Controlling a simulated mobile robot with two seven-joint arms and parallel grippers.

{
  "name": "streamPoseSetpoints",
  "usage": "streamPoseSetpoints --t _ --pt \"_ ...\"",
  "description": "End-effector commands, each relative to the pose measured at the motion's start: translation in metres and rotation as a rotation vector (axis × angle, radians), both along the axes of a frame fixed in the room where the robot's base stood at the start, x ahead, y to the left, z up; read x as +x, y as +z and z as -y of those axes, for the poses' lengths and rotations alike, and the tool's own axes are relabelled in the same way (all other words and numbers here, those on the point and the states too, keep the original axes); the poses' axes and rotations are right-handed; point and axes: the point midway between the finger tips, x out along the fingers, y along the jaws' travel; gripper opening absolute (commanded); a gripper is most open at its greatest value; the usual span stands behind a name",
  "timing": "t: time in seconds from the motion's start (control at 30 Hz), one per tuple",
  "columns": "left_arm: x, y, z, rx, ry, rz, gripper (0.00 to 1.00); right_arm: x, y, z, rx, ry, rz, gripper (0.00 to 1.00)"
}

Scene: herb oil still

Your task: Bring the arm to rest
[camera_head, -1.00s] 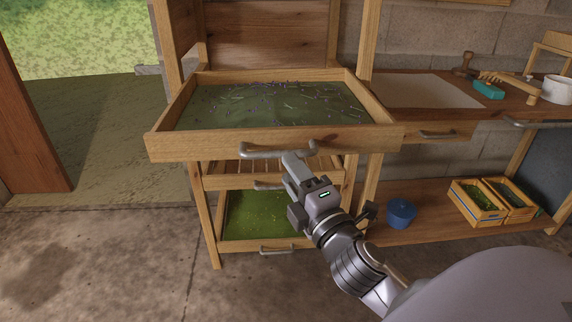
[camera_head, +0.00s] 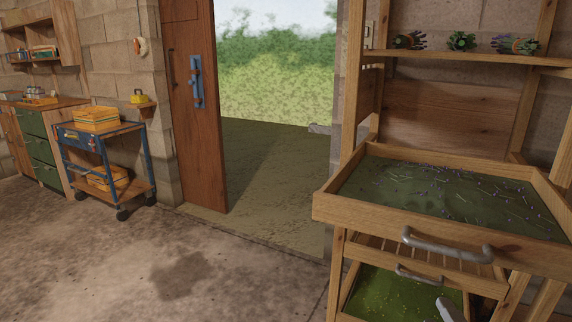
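A grey fingertip of my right gripper (camera_head: 449,309) shows at the bottom edge, right of centre. The rest of it is cut off by the frame, so I cannot tell whether it is open or shut. It appears below the curved metal handle (camera_head: 446,248) of the pulled-out top tray (camera_head: 400,226), apart from it in the picture. The tray has a green mesh bed with scattered purple flowers and stems. My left gripper is not in view.
Below are a slatted drawer (camera_head: 423,283) and a green-bedded tray (camera_head: 385,292). Herb bundles (camera_head: 461,41) lie on the upper shelf. A wooden door (camera_head: 196,110) stands by the open doorway. A blue cart (camera_head: 104,150) stands at left. The concrete floor (camera_head: 150,245) between is clear.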

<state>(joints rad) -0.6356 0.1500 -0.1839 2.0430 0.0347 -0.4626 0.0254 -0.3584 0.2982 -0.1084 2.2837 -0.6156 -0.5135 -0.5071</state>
Motion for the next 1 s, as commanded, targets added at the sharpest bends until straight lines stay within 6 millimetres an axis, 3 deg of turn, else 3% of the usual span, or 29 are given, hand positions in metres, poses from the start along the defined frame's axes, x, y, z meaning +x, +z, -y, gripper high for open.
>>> streamPoseSetpoints --t 0.03,0.1,0.2,0.33,0.37,0.4,0.6,0.8,1.0 --pt "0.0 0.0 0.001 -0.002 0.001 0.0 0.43 -0.009 -0.039 -0.01 0.157 0.014 -0.093 0.42" --pt "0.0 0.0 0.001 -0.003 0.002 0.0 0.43 -0.026 -0.088 -0.025 0.405 0.014 -0.214 0.42" --pt "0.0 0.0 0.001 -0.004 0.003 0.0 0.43 -0.061 -0.152 -0.052 0.768 -0.034 -0.39 0.42" --pt "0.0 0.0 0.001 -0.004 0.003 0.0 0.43 -0.12 -0.221 -0.09 1.237 -0.181 -0.597 0.42" --pt "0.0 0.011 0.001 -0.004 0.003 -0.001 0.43 -0.126 -0.216 -0.094 1.296 -0.203 -0.613 0.42" --pt "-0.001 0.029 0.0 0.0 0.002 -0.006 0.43 -0.12 -0.19 -0.09 1.269 -0.188 -0.592 0.42" --pt "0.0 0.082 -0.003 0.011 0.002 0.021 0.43 -0.122 -0.145 -0.084 1.246 -0.19 -0.584 0.42" --pt "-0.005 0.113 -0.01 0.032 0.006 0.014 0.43 -0.125 -0.108 -0.08 1.233 -0.193 -0.575 0.42" --pt "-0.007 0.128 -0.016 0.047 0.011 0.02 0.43 -0.126 -0.093 -0.078 1.225 -0.194 -0.57 0.42"
